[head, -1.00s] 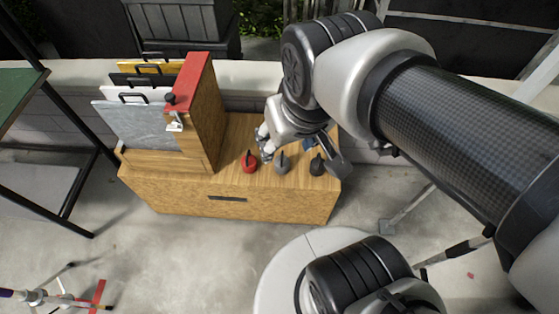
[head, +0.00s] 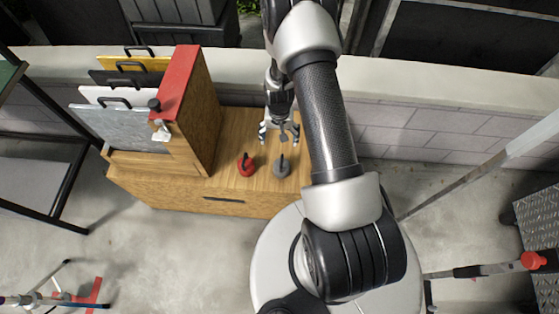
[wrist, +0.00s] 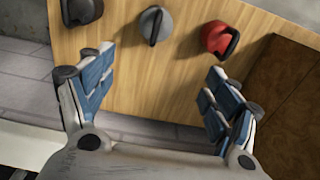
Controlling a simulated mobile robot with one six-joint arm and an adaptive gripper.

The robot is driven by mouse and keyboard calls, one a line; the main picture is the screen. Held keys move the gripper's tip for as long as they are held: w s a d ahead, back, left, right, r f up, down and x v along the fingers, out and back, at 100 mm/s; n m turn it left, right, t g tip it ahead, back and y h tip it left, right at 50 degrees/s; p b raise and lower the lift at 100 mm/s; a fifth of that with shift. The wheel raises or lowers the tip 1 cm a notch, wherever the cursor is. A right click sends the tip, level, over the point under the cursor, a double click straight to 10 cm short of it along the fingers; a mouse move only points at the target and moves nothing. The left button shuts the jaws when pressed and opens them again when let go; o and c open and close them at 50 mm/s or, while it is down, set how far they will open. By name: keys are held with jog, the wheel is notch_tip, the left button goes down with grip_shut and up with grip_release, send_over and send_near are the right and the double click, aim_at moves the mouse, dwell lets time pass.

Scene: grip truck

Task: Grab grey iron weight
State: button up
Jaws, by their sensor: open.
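The grey iron weight (head: 282,168), round with an upright dark handle, stands on the wooden cabinet top near its front edge. In the wrist view the grey weight (wrist: 153,26) is at the top, ahead of and between the fingertips. My gripper (head: 279,132) is behind it, toward the wall, and apart from it. In the wrist view my gripper (wrist: 160,62) has its two blue-padded fingers spread wide with nothing between them.
A red weight (head: 246,166) stands left of the grey one. A black weight (wrist: 80,10) shows only in the wrist view, partly cut off. A red-topped wooden rack (head: 200,100) with hanging panels stands at the cabinet's left.

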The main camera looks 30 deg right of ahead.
aim_at(282, 166)
jog(key=f+b, duration=0.1)
jog(key=f, duration=0.4)
jog(key=f+b, duration=0.1)
jog(key=f, duration=0.4)
jog(key=s+f+b, duration=0.1)
jog(key=f+b, duration=0.1)
jog(key=f, duration=0.4)
jog(key=shift+s+d, duration=0.1)
jog(key=shift+d, duration=0.05)
jog(key=f+b, duration=0.1)
jog(key=f, duration=0.2)
jog(key=f+b, duration=0.1)
jog(key=f, duration=0.1)
jog(key=shift+s+f+b, duration=0.15)
jog(key=shift+s+b, duration=0.15)
jog(key=shift+b, duration=0.05)
jog(key=shift+c, duration=0.4)
grip_shut()
jog(key=shift+w, duration=0.1)
